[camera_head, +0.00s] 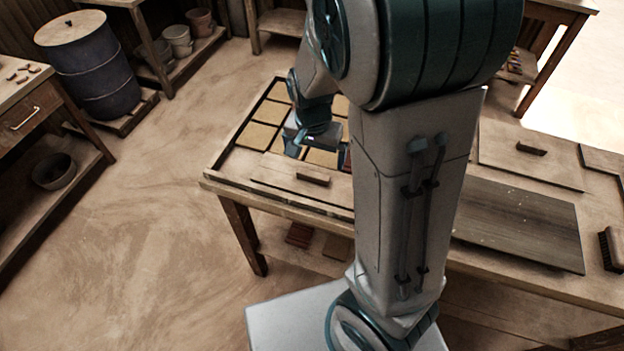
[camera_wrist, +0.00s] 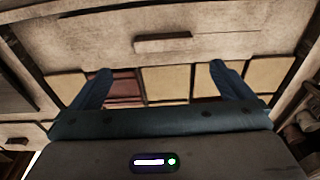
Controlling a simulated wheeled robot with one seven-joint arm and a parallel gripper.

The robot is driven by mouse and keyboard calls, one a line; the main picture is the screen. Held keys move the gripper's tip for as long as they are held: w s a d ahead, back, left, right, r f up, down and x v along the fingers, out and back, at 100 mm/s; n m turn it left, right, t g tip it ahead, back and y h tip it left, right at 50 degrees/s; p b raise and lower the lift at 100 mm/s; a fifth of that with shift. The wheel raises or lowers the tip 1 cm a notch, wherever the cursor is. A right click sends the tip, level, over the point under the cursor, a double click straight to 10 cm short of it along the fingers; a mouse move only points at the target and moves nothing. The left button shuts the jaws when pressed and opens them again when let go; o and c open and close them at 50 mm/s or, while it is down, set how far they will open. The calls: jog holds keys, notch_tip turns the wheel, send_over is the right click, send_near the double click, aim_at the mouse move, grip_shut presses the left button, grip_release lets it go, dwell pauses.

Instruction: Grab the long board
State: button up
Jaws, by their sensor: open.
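A long pale wooden board (camera_head: 275,178) with a block handle (camera_head: 313,176) lies across the near end of a framed tray on the workbench. In the wrist view the board (camera_wrist: 95,36) and its handle (camera_wrist: 163,43) fill the upper part. My gripper (camera_head: 312,148) is just beyond the board, over the tiles. It also shows in the wrist view (camera_wrist: 160,70), open, with nothing between its fingers; the handle lies ahead of the fingertips. My arm hides part of the board's right end in the head view.
Tan tiles (camera_head: 257,135) and a dark red tile (camera_wrist: 122,88) lie in the tray. Right of my arm are another handled board (camera_head: 510,165), a dark grey slab (camera_head: 525,222) and a brush (camera_head: 611,248). Open floor (camera_head: 130,240) lies left of the bench.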

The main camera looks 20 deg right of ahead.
aim_at(313, 174)
jog(key=shift+w+a+f, duration=0.1)
jog(key=shift+w+f, duration=0.1)
jog(key=shift+f, duration=1.7)
jog(key=shift+w+a+f, duration=0.1)
jog(key=shift+w+f, duration=0.05)
jog(key=shift+f, duration=1.7)
jog(key=shift+c, duration=0.3)
jog(key=c, duration=1.1)
jog(key=shift+r, duration=0.1)
